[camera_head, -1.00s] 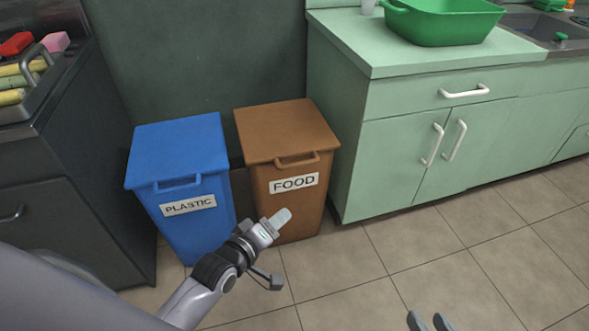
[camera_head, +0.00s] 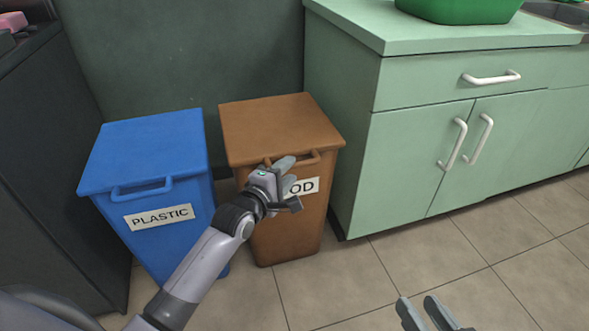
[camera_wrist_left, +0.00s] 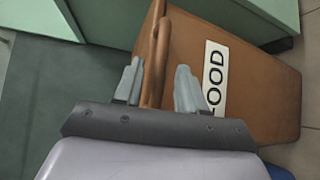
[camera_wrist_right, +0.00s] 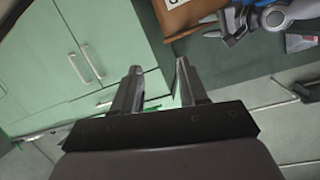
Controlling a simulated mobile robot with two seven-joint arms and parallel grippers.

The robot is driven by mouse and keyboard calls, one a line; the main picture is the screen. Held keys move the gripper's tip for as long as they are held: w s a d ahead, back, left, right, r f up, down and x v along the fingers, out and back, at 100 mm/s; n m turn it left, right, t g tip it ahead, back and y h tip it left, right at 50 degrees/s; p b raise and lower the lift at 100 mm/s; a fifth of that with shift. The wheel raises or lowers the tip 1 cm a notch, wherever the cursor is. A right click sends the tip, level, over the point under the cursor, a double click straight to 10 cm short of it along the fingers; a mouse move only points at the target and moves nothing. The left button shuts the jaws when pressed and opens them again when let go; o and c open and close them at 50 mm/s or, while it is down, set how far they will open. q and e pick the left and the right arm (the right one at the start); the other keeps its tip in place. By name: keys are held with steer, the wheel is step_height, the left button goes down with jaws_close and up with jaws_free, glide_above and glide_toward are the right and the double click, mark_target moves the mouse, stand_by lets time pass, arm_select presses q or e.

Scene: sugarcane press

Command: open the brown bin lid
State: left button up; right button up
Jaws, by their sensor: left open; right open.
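The brown bin (camera_head: 290,235) stands against the wall with a FOOD label on its front. Its brown lid (camera_head: 280,125) lies flat and closed, with a handle (camera_head: 312,157) at the front edge. My left gripper (camera_head: 288,182) is open at that handle. In the left wrist view the handle (camera_wrist_left: 155,62) runs between the two open fingers (camera_wrist_left: 158,88), which do not appear shut on it. My right gripper (camera_head: 425,312) is open and empty, low over the floor, away from the bin; it also shows in the right wrist view (camera_wrist_right: 157,85).
A blue PLASTIC bin (camera_head: 150,160) stands just left of the brown bin. A green cabinet (camera_head: 440,130) with white handles stands close on the right. A dark unit (camera_head: 50,180) is at the far left. The tiled floor (camera_head: 400,265) in front is clear.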

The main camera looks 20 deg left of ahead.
mark_target(295, 165)
arm_select(q)
steer(key=b+x, duration=0.1)
steer(key=x, duration=0.2)
steer(key=shift+f, duration=0.2)
steer(key=shift+w+d+b, duration=0.15)
steer(key=shift+w+b, duration=0.15)
steer(key=shift+w, duration=0.2)
arm_select(e)
steer(key=shift+s+d+n+t, duration=0.15)
steer(key=shift+d+n+t, duration=0.25)
steer(key=shift+d, duration=0.25)
arm_select(q)
jaws_close()
